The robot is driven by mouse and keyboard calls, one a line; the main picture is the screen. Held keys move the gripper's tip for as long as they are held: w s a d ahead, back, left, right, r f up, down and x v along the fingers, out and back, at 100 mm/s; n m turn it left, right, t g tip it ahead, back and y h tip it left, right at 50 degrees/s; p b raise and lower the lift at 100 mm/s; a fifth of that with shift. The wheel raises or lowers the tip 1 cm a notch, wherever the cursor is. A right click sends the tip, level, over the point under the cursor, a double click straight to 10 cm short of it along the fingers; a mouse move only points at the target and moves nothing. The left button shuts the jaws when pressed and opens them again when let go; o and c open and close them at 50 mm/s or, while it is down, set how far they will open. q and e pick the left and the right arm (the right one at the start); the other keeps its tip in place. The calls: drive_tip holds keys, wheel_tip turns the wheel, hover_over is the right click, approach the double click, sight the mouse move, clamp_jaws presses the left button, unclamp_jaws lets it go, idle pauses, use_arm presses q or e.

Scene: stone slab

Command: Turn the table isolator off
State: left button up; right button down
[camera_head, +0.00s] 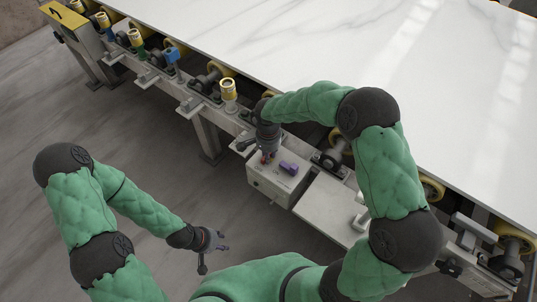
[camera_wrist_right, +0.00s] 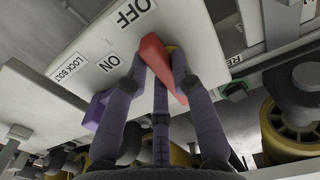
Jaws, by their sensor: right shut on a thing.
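The isolator is a pale box (camera_head: 267,187) fixed to the table's side frame. Its panel (camera_wrist_right: 195,52) shows the labels OFF, ON and LOCK BOLT in the right wrist view. A red handle (camera_wrist_right: 153,55) stands on the panel, and my right gripper (camera_wrist_right: 165,60) has its fingers shut on it. In the head view my right gripper (camera_head: 267,155) reaches down onto the box and mostly covers the handle. My left gripper (camera_head: 214,254) is open and empty, low over the floor.
A large white marble slab (camera_head: 420,60) lies on the table above rollers. Yellow, blue and green fittings (camera_head: 136,38) line the rail to the left. A grey shelf plate (camera_head: 325,211) sits right of the box. The floor (camera_head: 100,130) at left is clear.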

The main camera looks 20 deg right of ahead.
drive_tip(key=c, duration=1)
unclamp_jaws()
drive_tip(key=shift+c, duration=0.2)
wheel_tip(320, 180, up, 12)
